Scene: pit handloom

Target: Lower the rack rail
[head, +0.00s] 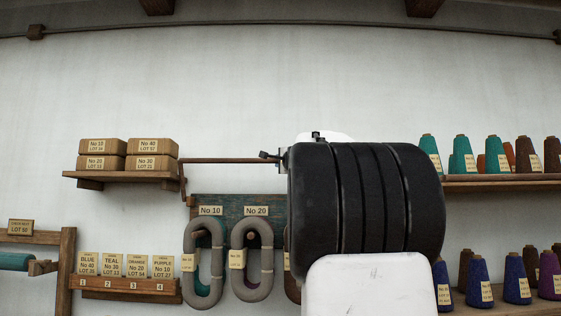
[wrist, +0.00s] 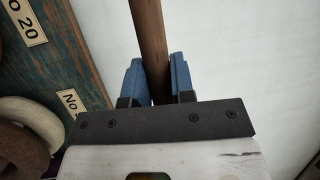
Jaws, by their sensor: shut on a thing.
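The rack rail (head: 222,160) is a thin brown rod. In the head view it runs level above the hank board, from the bracket by the left shelf towards my dark arm, which hides its right part. In the wrist view the rail (wrist: 148,40) runs down from the top edge between the two blue fingers of my gripper (wrist: 155,75). The fingers are shut on it, one on each side. My arm hides most of the gripper in the head view.
A blue-green board (head: 238,202) with grey hanks hangs below the rail. A left shelf (head: 115,178) bears labelled boxes. Yarn cones stand on a right shelf (head: 500,181). A card rack (head: 125,291) is at lower left.

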